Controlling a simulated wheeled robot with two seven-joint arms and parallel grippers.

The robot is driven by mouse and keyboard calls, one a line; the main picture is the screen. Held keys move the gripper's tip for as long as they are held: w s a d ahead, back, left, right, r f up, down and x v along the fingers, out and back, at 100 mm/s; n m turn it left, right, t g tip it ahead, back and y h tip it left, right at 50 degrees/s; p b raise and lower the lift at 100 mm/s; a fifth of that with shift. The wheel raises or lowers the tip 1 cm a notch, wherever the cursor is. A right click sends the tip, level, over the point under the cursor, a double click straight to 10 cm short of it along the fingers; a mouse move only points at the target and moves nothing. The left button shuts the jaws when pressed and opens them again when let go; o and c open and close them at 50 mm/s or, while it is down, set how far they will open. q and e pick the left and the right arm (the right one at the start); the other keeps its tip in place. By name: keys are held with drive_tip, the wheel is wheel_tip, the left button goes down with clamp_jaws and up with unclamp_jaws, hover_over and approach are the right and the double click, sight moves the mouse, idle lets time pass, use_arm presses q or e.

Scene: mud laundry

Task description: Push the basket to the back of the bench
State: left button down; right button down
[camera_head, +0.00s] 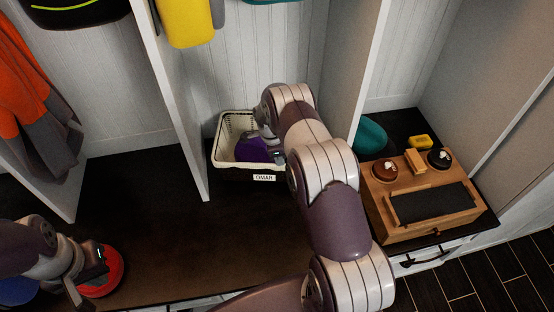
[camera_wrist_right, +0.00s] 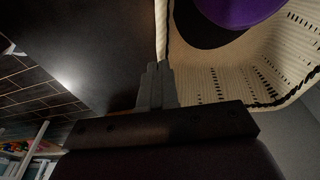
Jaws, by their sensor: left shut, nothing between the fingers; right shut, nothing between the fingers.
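The cream basket (camera_head: 226,128) with a dark base and an "OMAR" label stands upright on the dark bench (camera_head: 150,215), in the middle cubby. Something purple (camera_head: 252,150) lies in it. My right arm reaches over the basket's right side and hides part of it; the right fingers are mostly hidden in the head view. In the right wrist view my right gripper (camera_wrist_right: 156,84) is shut and empty, its tips at the basket's rim (camera_wrist_right: 162,35); I cannot tell whether they touch. My left gripper (camera_head: 80,296) is shut and empty at the lower left, beside a red object.
Cubby dividers (camera_head: 180,110) stand on both sides of the basket. A wooden box (camera_head: 420,228) with two round items and a teal object (camera_head: 370,136) are to the right. The red object (camera_head: 104,278) lies at the bench's front left. The bench middle is clear.

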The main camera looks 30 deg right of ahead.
drive_tip(key=w+a+b, duration=0.2)
drive_tip(key=w+a, duration=0.2)
drive_tip(key=a, duration=0.6)
drive_tip(key=s+a+r+n+p, duration=0.2)
drive_tip(key=r+n, duration=0.2)
drive_tip(key=r, duration=0.4)
drive_tip(key=s+a+r+n+p, duration=0.1)
drive_tip(key=s+r+n+p, duration=0.2)
drive_tip(key=r, duration=0.5)
drive_tip(key=s+a+r+n+t+y+p, duration=0.1)
drive_tip(key=s+r+n, duration=0.6)
drive_tip(key=s, duration=0.4)
drive_tip(key=s+a+r+n+t+p, duration=0.1)
drive_tip(key=s+r+n+p, duration=0.1)
drive_tip(key=s+r+n, duration=0.5)
drive_tip(key=s+n, duration=0.1)
drive_tip(key=s, duration=0.3)
drive_tip(key=shift+a+r+n+y, duration=0.2)
drive_tip(key=shift+a+n+y, duration=0.1)
drive_tip(key=shift+a+y, duration=0.1)
drive_tip(key=shift+s, duration=0.15)
